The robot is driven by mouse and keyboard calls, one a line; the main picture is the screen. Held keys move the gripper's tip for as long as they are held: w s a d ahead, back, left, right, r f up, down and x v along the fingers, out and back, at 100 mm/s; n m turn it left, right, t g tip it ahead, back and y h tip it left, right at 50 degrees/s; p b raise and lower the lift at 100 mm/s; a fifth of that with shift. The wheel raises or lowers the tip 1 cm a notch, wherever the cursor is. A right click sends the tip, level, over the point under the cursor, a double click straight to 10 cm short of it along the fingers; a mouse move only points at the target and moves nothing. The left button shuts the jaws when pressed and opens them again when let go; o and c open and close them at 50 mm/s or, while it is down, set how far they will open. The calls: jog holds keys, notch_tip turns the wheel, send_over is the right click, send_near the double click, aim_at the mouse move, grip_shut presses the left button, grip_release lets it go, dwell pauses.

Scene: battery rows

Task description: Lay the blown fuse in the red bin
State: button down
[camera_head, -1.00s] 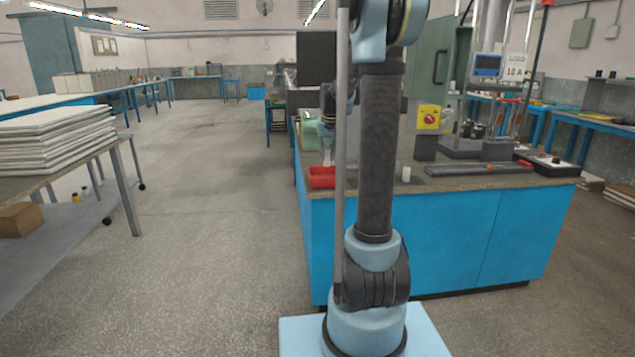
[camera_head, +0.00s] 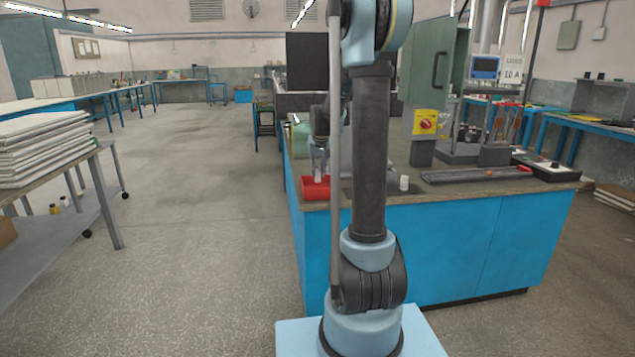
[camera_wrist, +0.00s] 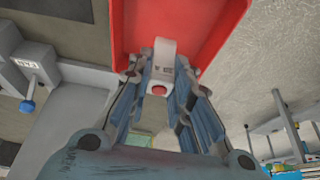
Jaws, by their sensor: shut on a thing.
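The red bin (camera_head: 311,190) stands at the near left corner of the blue bench. My gripper (camera_head: 318,170) points down right at the bin. In the wrist view my gripper (camera_wrist: 160,72) is shut on a pale fuse (camera_wrist: 164,49) with a red spot on its end. The red bin (camera_wrist: 212,25) lies behind the fuse in that view, and the fuse shows against its inside. Whether the fuse touches the bin's floor cannot be told. My arm hides part of the bench beside the bin.
A small white cylinder (camera_head: 404,183) stands on the bench right of my arm. A dark rail (camera_head: 475,174) lies further right, with a yellow switch box (camera_head: 425,123) behind. A green box (camera_head: 300,138) is behind the bin.

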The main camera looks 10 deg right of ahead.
aim_at(318, 173)
jog(key=shift+f, duration=2.1)
jog(key=shift+f, duration=0.1)
jog(key=c, duration=1.5)
grip_release()
jog(key=shift+o, duration=0.2)
jog(key=v, duration=1.2)
jog(key=s, duration=1.1)
jog(key=s+f, duration=0.4)
jog(key=s, duration=0.5)
jog(key=s+f+g, duration=0.1)
jog(key=s+f, duration=0.4)
jog(key=s, duration=0.5)
jog(key=s+f+g, duration=0.1)
jog(key=s+f, duration=0.4)
jog(key=s, duration=0.5)
jog(key=shift+d, duration=0.1)
